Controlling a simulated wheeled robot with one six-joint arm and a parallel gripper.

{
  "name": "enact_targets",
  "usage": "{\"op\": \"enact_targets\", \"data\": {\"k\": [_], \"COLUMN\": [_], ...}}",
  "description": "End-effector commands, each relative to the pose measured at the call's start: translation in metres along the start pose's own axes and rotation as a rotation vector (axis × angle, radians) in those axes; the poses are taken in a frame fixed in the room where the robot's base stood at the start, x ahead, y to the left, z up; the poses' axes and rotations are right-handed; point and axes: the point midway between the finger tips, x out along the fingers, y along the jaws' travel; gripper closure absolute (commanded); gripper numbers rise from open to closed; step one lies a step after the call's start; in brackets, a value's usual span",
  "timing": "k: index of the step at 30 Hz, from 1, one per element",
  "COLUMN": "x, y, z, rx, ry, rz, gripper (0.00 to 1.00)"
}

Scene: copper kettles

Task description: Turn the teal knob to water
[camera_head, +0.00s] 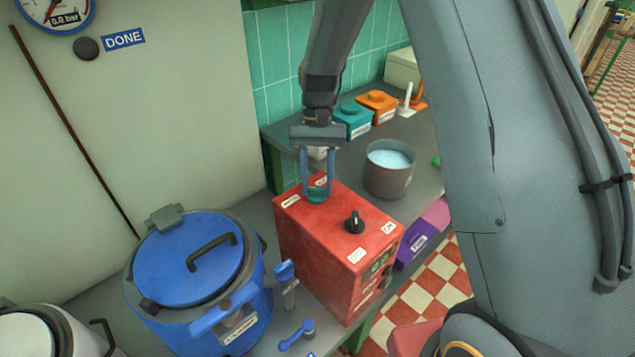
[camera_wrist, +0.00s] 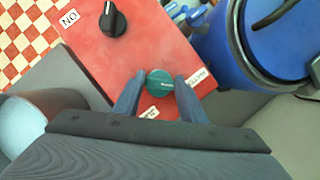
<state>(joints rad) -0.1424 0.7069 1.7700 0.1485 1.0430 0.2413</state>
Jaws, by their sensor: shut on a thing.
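The teal knob (camera_wrist: 161,83) sits on top of the red control box (camera_wrist: 140,40), near one end. In the head view the teal knob (camera_head: 317,194) shows between the fingers at the box's far left edge. My gripper (camera_head: 317,190) points down from above, with its two blue fingers on either side of the knob. In the wrist view my gripper (camera_wrist: 160,92) is shut on the knob. A pale pointer line on the knob runs roughly sideways. White labels lie beside the knob, one at the right and one at the bottom; their words are too small to read surely.
A black knob (camera_head: 354,222) stands on the same box. A blue lidded kettle (camera_head: 187,262) with levers stands left of the box. A pot of pale blue liquid (camera_head: 389,170) stands behind right. Teal (camera_head: 353,120) and orange (camera_head: 376,106) containers sit along the tiled wall.

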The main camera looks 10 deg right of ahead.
Motion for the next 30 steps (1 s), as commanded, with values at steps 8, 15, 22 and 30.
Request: {"op": "enact_targets", "data": {"k": [8, 15, 22, 30], "x": [-0.0031, -0.0032, -0.0020, -0.0044], "y": [-0.0012, -0.0013, -0.0009, -0.0009], "z": [-0.0020, -0.0021, -0.0013, -0.0013], "rx": [-0.021, -0.021, -0.020, -0.020], "ry": [0.008, 0.009, 0.005, 0.004], "rz": [0.005, 0.005, 0.006, 0.007], "gripper": [0.85, 0.85, 0.44, 0.44]}}
